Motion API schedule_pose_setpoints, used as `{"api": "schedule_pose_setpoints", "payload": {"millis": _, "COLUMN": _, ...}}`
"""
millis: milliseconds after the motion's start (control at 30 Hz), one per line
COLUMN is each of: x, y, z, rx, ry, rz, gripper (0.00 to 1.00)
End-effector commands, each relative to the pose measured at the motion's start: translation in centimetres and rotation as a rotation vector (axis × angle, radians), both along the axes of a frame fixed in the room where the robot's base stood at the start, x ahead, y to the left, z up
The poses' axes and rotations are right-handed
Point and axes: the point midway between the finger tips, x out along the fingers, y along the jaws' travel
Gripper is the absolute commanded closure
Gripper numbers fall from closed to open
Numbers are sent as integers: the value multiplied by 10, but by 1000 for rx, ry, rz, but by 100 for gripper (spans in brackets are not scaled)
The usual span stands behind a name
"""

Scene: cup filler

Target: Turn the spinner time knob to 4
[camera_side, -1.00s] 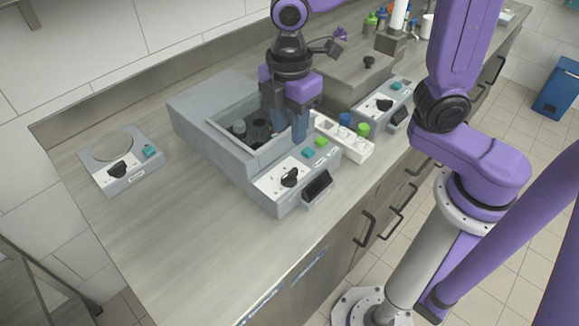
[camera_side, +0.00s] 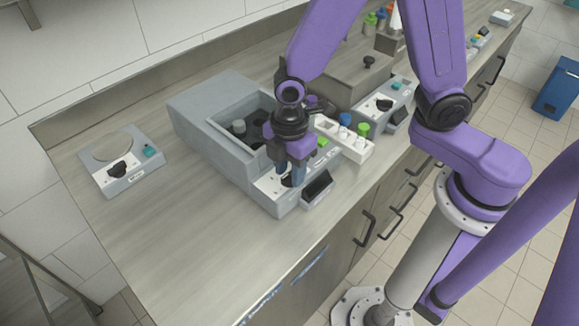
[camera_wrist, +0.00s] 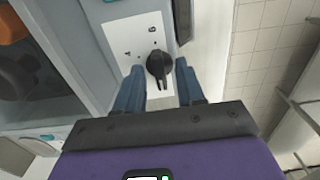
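The spinner (camera_side: 215,115) is the grey box with an open chamber, in the middle of the counter in the side view. Its black time knob (camera_wrist: 158,66) sits on a white dial in the wrist view, with printed marks that look like 4 and 6 beside it. The knob's narrow end points down in that picture; its exact setting is unclear. My gripper (camera_side: 291,177) is over the spinner's front panel, fingers down. In the wrist view, its two blue fingers (camera_wrist: 160,77) are apart, one on each side of the knob, with visible gaps. The side view mostly hides the knob behind the fingers.
A dark display (camera_side: 317,187) juts from the spinner's front, close to my fingers. A white rack (camera_side: 345,138) with blue- and green-capped tubes stands right of it. Another knobbed device (camera_side: 380,103) is behind the rack. A round-plate device (camera_side: 122,160) is at left; counter between is clear.

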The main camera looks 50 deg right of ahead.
Motion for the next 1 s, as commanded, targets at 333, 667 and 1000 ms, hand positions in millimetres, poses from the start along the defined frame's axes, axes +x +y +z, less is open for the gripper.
{"api": "schedule_pose_setpoints", "payload": {"millis": 333, "x": 0, "y": 0, "z": 0, "rx": 0, "ry": 0, "rz": 0, "gripper": 100}}
{"api": "schedule_pose_setpoints", "payload": {"millis": 667, "x": 0, "y": 0, "z": 0, "rx": 0, "ry": 0, "rz": -30, "gripper": 100}}
{"api": "schedule_pose_setpoints", "payload": {"millis": 1000, "x": 0, "y": 0, "z": 1, "rx": 1, "ry": -1, "rz": -235, "gripper": 100}}
